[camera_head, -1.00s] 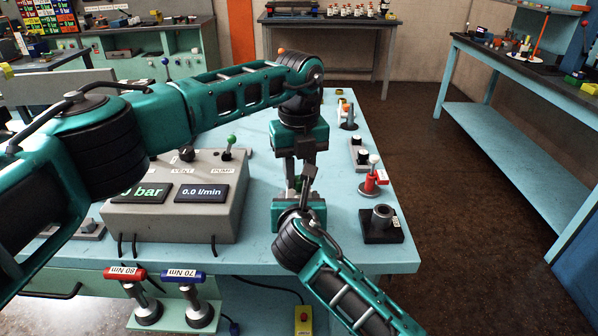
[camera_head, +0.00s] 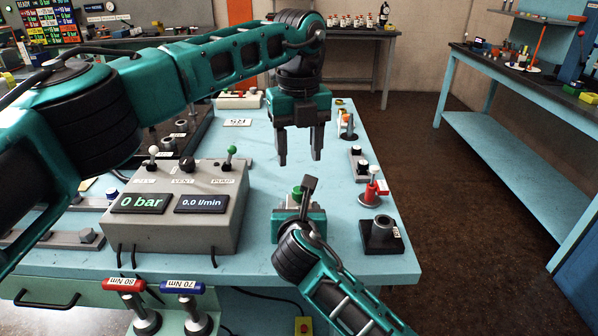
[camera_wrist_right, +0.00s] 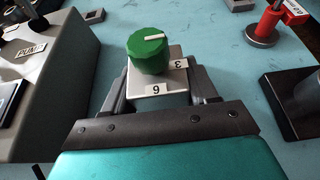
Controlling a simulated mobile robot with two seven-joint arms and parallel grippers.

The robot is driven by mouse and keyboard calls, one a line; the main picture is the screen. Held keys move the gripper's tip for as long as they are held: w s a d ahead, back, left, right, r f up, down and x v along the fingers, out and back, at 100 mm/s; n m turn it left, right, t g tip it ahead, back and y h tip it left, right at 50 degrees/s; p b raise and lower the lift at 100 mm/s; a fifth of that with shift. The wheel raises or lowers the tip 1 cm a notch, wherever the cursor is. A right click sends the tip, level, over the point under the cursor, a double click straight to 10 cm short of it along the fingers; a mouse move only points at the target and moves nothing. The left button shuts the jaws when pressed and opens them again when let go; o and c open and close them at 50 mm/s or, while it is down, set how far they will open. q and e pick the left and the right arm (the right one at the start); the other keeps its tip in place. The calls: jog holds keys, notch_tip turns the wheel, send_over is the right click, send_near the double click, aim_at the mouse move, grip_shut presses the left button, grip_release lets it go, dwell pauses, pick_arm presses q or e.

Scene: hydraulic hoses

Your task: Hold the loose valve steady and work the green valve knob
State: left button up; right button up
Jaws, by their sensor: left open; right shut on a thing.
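The loose valve is a small grey block with a green knob (camera_wrist_right: 149,52) on top, standing on the table. In the right wrist view its block (camera_wrist_right: 158,84) carries labels "6" and "3", and the knob has a white pointer line. My right gripper (camera_wrist_right: 158,95) is shut on the block, a finger on each side. In the head view the green knob (camera_head: 298,193) shows just beyond my right gripper, which hides most of the block. My left gripper (camera_head: 300,158) is open and empty, fingers pointing down, above and beyond the valve and apart from it.
A grey control box (camera_head: 175,212) with "0 bar" and "0.0 l/min" displays stands left of the valve. A black block with a round socket (camera_head: 382,235) and a red tool (camera_head: 373,188) stand to the right. Bare blue table (camera_head: 262,170) lies between.

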pick_arm(q)
jog(key=shift+r, duration=2.2)
pick_arm(e)
jog(key=o, duration=1.4)
